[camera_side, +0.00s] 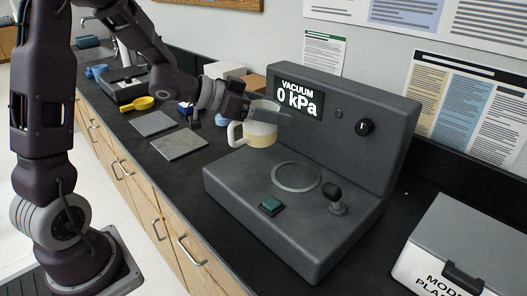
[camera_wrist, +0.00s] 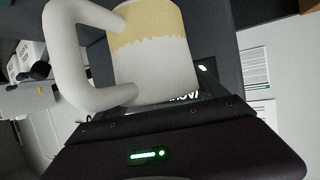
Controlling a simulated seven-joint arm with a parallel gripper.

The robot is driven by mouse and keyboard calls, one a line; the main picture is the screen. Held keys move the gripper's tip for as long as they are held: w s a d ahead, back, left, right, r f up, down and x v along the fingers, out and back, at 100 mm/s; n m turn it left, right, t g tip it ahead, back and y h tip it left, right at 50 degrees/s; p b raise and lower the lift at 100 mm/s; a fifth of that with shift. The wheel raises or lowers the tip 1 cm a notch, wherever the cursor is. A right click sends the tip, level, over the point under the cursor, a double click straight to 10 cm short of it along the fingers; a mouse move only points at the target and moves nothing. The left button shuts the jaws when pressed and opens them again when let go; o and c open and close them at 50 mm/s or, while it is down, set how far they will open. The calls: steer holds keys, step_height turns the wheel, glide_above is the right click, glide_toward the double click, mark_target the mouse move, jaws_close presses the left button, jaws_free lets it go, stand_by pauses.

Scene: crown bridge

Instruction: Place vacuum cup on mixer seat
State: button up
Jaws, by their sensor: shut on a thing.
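The vacuum cup (camera_side: 261,134) is a white mug-like cup with a cream-coloured band and a large side handle. In the side view it is held in the air near the left end of the mixer (camera_side: 240,184), with its handle to the left. My gripper (camera_side: 248,112) is shut on the cup; its fingers are mostly hidden. In the wrist view the cup (camera_wrist: 152,55) fills the upper middle, its handle to the left. The mixer seat (camera_side: 296,190) is a bare pale ring on the mixer's flat top, to the lower right of the cup.
On the mixer's top are a green button (camera_side: 271,206) and a black-knobbed lever (camera_side: 333,196). Its upright panel has a display (camera_side: 298,98) reading 0 kPa and a dial (camera_side: 364,127). Grey slabs (camera_side: 179,143) and a yellow scoop (camera_side: 138,104) lie left. A labelled box (camera_side: 455,245) stands right.

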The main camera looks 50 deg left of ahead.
mark_target(270, 136)
step_height(270, 136, down, 7)
steer(key=shift+r, duration=0.1)
steer(key=o, duration=1.8)
steer(key=shift+f, duration=0.25)
steer(key=shift+r, duration=0.15)
steer(key=s+a+r+n+y, duration=0.2)
steer(key=s+a+r+y, duration=0.55)
steer(key=s+r, duration=0.25)
steer(key=s+d+n+g+h, duration=0.1)
steer(key=s+d+g, duration=0.2)
steer(key=s+d, duration=0.3)
steer(key=s+d+n+g+h, duration=0.1)
steer(key=s+d+g, duration=0.2)
steer(key=s, duration=1.1)
steer(key=d, duration=0.3)
steer(key=shift+s+d+f+n+g, duration=0.3)
steer(key=shift+s+f+g, duration=0.05)
steer(key=shift+s+g, duration=0.05)
